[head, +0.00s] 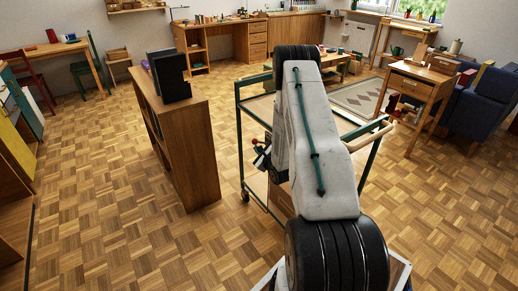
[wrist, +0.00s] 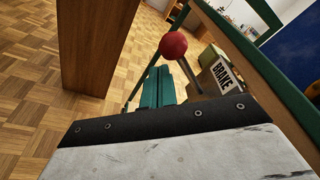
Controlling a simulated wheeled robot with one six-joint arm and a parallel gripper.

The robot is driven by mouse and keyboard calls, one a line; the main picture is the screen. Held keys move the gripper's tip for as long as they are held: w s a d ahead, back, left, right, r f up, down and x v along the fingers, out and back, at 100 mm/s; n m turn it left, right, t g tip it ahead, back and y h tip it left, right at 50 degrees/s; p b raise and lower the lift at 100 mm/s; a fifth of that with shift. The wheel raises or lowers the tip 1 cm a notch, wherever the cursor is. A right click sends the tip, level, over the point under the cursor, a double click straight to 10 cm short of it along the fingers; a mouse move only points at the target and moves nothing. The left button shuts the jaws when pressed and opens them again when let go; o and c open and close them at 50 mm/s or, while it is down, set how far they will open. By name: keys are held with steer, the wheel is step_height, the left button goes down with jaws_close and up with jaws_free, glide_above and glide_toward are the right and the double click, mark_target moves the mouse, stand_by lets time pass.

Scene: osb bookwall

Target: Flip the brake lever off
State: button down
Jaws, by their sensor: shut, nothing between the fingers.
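The brake lever has a red ball knob (wrist: 173,45) on a thin metal rod, which slants down to the right in the wrist view. A block with a BRAKE label (wrist: 224,76) sits right of the rod. The knob shows small in the head view (head: 255,141), at the near left side of the green-framed trolley (head: 239,122). My gripper (wrist: 164,72) has teal fingers, shut and empty, just below and left of the knob in the wrist view. I cannot tell whether they touch the rod.
A wooden cabinet (head: 188,135) with black items on top (head: 168,76) stands left of the trolley. Parquet floor (head: 95,180) is clear to the left. A wooden side table (head: 420,85) and a blue armchair (head: 480,105) stand right.

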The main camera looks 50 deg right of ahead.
steer(key=d+f+v, duration=0.1)
steer(key=v, duration=0.8)
steer(key=shift+s+d+f, duration=0.2)
steer(key=shift+s+f, duration=0.2)
steer(key=shift+s, duration=0.25)
